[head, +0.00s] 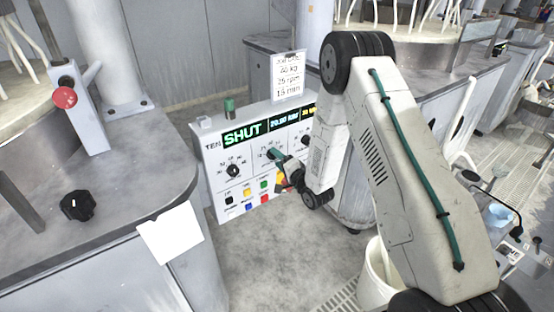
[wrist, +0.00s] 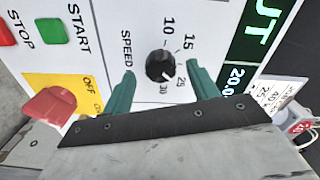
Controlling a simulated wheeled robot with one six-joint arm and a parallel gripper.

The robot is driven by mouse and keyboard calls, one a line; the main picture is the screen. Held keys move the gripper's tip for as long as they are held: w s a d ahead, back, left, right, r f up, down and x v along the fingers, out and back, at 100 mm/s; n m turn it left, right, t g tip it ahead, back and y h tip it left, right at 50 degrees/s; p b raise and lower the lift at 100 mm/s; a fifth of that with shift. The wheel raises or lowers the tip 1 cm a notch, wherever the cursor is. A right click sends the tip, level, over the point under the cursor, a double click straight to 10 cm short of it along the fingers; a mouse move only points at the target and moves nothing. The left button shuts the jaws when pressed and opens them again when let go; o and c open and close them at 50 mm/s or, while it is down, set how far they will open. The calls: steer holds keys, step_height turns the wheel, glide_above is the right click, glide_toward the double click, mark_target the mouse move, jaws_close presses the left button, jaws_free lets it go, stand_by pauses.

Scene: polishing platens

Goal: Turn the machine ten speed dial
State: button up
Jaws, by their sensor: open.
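The machine ten panel (head: 212,150) is white, marked TEN, with a display reading SHUT. In the wrist view the speed dial (wrist: 158,66) is a round black knob labelled SPEED. Its scale shows 10, 15, 25 and 30, and its white mark points to the lower right, near 25 and 30. My gripper (wrist: 163,73) is open, with one green finger on each side of the knob and a gap to both. In the head view my gripper (head: 272,154) is at the panel's middle and hides the speed dial there.
Another black dial (head: 233,170) is left of my gripper, and one (head: 305,140) is to its right. Coloured buttons are below. In the wrist view a red switch (wrist: 50,105) is close to the left finger. A grey bench (head: 110,205) with a black knob (head: 77,206) stands left.

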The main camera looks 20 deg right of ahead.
steer(key=v, duration=0.6)
steer(key=shift+s, duration=0.3)
steer(key=shift+d, duration=0.1)
